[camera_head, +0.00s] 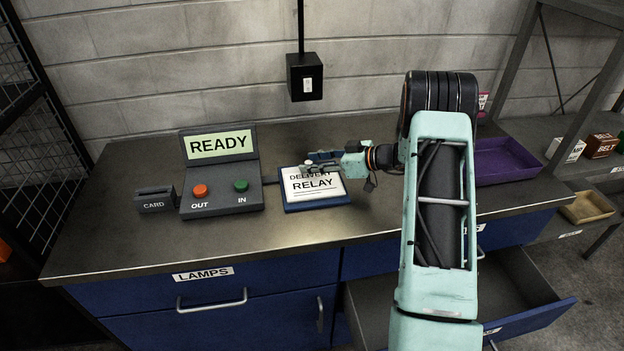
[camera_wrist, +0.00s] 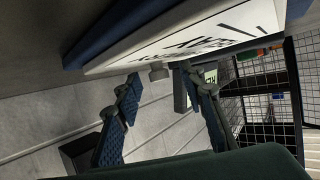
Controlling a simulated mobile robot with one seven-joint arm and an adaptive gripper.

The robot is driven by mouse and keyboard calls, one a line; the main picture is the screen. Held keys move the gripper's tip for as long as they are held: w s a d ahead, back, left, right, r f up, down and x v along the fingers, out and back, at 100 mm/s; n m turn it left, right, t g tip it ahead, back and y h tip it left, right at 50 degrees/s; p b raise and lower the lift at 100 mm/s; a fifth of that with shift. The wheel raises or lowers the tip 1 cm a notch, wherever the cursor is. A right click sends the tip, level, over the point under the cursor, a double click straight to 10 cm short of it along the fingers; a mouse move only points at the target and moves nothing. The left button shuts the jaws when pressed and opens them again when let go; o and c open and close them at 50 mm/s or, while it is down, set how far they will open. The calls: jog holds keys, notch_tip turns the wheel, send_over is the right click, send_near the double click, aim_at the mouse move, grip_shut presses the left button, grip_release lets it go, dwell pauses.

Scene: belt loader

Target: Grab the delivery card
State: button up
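A white card reading "DELIVERY RELAY" (camera_head: 316,190) lies in a blue-edged holder (camera_head: 318,206) on the counter. In the wrist view the card (camera_wrist: 215,32) fills the upper part, above the fingers. My gripper (camera_head: 312,163) comes in from the right, at the card's far edge, and covers part of it in the head view. Its two fingers (camera_wrist: 160,90) stand apart in the wrist view. A small grey piece (camera_wrist: 158,73) shows between the fingertips at the card's edge; I cannot tell whether they touch it.
A console with a READY screen (camera_head: 218,144) and OUT and IN buttons stands left of the card. A CARD slot box (camera_head: 156,200) is further left. A purple tray (camera_head: 505,161) lies right of my arm. A drawer (camera_head: 500,290) is open below right. The front counter is clear.

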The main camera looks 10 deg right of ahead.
grip_shut()
jog(key=shift+r, duration=0.15)
dwell(0.4)
